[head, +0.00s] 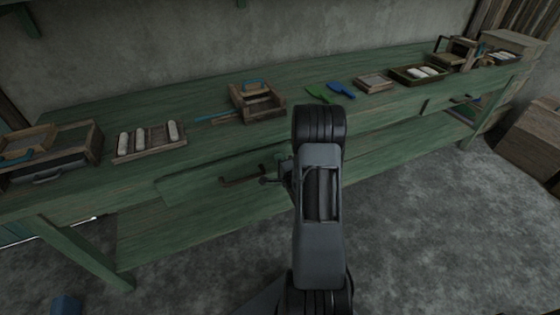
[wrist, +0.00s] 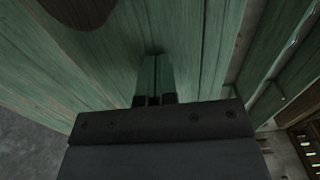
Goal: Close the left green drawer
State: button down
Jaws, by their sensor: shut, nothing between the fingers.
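The left green drawer (head: 205,182) is in the front of the long green workbench, and its front face with a dark bar handle (head: 240,180) shows in the head view. I cannot tell how far it stands out, if at all. My gripper (head: 266,181) is beside the right end of the handle, largely hidden behind my arm. In the wrist view my gripper (wrist: 154,92) is shut, with nothing between the fingers. Its tips are at or very near a green wooden surface; contact is not clear. A dark brown shape at the top left of that view is unclear.
On the green workbench (head: 200,145) stand a rack of white rolls (head: 148,140), a wooden box (head: 256,102), green and blue tools and several trays. A second green drawer (head: 450,102) is at the right.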

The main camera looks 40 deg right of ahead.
aim_at(275, 152)
jog(key=b+x, duration=0.2)
jog(key=x, duration=0.2)
jog(key=shift+w+d+f, duration=0.1)
jog(key=shift+w, duration=0.25)
jog(key=shift+w+r, duration=0.1)
jog(key=shift+r, duration=0.2)
jog(key=shift+s+f, duration=0.1)
jog(key=shift+s, duration=0.2)
jog(key=v, duration=1.4)
jog(key=shift+f, duration=0.15)
